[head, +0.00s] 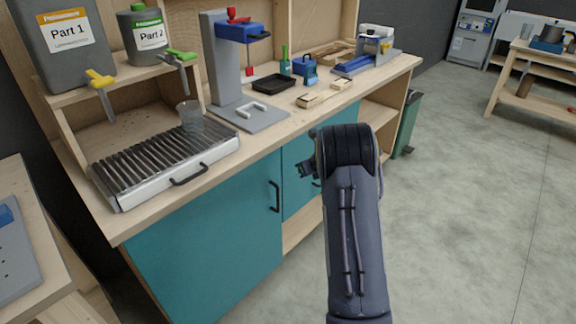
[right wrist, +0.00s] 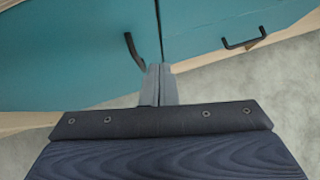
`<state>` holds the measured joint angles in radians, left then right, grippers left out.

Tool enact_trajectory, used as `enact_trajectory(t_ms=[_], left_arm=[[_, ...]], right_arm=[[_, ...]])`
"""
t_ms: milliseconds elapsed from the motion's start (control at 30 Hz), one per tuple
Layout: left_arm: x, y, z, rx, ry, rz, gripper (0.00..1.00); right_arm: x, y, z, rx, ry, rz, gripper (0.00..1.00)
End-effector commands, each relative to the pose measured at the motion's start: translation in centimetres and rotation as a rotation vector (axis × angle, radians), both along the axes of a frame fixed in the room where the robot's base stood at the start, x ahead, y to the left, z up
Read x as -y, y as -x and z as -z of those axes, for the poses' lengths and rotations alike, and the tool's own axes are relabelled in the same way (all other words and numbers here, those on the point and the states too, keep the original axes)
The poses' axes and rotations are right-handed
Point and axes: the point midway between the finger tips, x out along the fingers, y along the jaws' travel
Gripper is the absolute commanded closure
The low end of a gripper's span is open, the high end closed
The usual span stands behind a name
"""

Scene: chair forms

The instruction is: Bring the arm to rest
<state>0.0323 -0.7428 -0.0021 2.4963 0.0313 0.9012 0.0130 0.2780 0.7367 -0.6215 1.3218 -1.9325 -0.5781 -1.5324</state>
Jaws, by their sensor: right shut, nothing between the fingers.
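My right arm (head: 352,230) reaches up from the bottom of the head view, in front of the teal cabinet (head: 215,235). My right gripper (head: 306,168) is mostly hidden behind the arm's dark end in that view. In the right wrist view my right gripper (right wrist: 160,72) shows its two grey fingers pressed together with nothing between them. They point toward the teal cabinet doors (right wrist: 70,50) and a dark door handle (right wrist: 133,50). Whether they touch the cabinet I cannot tell. My left gripper is not in view.
The wooden worktop carries a ribbed heating tray (head: 165,165), a clear cup (head: 190,115), a grey press stand (head: 222,60) and a black tray (head: 273,84). Two labelled containers stand on a shelf. A green bin (head: 408,125) stands beyond. The floor at right (head: 470,210) is clear.

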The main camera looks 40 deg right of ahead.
Motion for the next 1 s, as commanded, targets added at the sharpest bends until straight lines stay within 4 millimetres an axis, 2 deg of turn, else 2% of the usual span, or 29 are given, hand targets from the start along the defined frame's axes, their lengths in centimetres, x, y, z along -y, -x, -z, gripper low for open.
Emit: enact_trajectory(t_ms=[267, 333, 367, 433, 533, 600, 667, 733, 767, 867, 1000], left_arm=[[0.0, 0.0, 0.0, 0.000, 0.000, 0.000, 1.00], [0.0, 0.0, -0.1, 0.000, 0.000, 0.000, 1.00], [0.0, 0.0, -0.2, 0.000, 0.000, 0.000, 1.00], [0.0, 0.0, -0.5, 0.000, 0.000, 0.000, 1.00], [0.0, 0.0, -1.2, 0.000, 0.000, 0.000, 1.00], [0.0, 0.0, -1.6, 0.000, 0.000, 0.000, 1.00], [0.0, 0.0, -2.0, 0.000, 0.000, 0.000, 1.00], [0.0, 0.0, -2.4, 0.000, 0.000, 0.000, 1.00], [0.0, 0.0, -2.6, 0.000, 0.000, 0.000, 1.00], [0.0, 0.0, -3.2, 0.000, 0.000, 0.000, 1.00], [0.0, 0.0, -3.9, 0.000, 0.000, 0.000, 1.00]], right_arm=[[0.0, 0.2, -0.3, 0.002, -0.003, 0.004, 1.00], [0.1, 0.2, -1.4, 0.028, -0.025, 0.043, 1.00], [0.1, 0.2, -2.2, 0.051, -0.046, 0.078, 1.00], [0.2, 0.3, -5.3, 0.132, -0.131, 0.208, 1.00], [0.1, 1.6, -11.4, 0.299, -0.367, 0.509, 1.00], [-0.4, 3.7, -15.3, 0.404, -0.593, 0.753, 1.00], [-1.5, 6.0, -17.8, 0.467, -0.802, 0.954, 1.00], [-3.4, 9.1, -19.7, 0.502, -1.052, 1.179, 1.00], [-4.5, 10.5, -20.3, 0.504, -1.157, 1.274, 1.00], [-9.2, 15.6, -21.0, 0.443, -1.493, 1.581, 1.00], [-17.4, 22.7, -20.4, 0.224, -1.833, 1.975, 1.00]])
